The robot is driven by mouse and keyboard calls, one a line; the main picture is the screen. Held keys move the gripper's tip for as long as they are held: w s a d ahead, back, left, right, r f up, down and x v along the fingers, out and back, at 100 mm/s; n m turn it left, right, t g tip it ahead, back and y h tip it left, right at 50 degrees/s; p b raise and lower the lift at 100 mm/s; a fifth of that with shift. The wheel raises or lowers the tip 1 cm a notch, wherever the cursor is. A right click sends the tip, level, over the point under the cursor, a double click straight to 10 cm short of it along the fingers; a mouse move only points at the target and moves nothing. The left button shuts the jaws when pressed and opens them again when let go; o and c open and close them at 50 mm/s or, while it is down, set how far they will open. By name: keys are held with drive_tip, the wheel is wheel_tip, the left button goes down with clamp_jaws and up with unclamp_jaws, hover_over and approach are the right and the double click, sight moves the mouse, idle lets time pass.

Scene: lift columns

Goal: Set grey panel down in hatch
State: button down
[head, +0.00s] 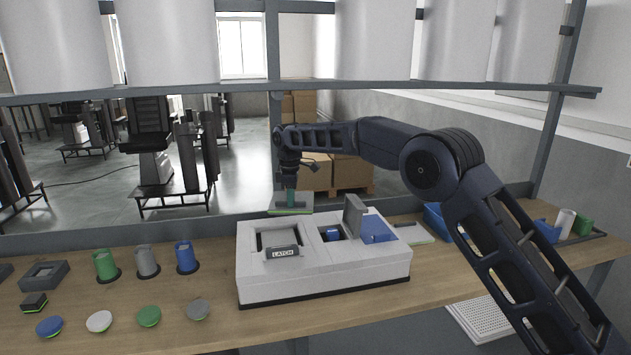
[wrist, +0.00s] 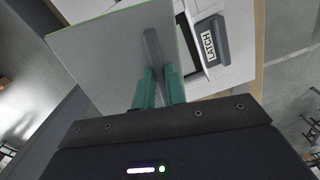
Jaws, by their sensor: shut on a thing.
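The grey panel (head: 275,203) is a thin square plate with a green edge, held roughly flat above and behind the white box. My gripper (head: 291,190) is shut on its raised grip, with teal fingers. In the wrist view the panel (wrist: 105,60) fills the upper left, and my gripper (wrist: 158,76) closes on the grip bar. The white box (head: 325,283) has a square hatch opening (head: 262,240) on its left side, dark inside. A dark block marked LATCH (head: 283,253) sits at its front edge. The latch (wrist: 209,40) also shows in the wrist view, right of the panel.
An upright grey flap (head: 353,216) and a blue panel (head: 378,231) are on the box's right half. Green, grey and blue cups stand left of the box, with several round discs in front. A shelf (head: 330,88) spans overhead. A blue bin (head: 436,222) is behind my arm.

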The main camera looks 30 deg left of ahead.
sight(279, 213)
drive_tip(key=s+f+n, duration=0.1)
drive_tip(key=s, duration=0.1)
drive_tip(key=s+f+n, duration=0.1)
drive_tip(key=s, duration=0.1)
drive_tip(key=s+f, duration=0.1)
drive_tip(key=s, duration=0.1)
drive_tip(key=shift+a+f+n, duration=0.15)
drive_tip(key=shift+a+n, duration=0.2)
drive_tip(key=shift+n, duration=0.05)
drive_tip(key=shift+f, duration=2.9)
drive_tip(key=shift+w+f, duration=0.1)
drive_tip(key=shift+f, duration=0.5)
idle(0.4)
drive_tip(key=c, duration=1.4)
unclamp_jaws()
drive_tip(key=shift+o, duration=0.2)
drive_tip(key=shift+r, duration=3.5)
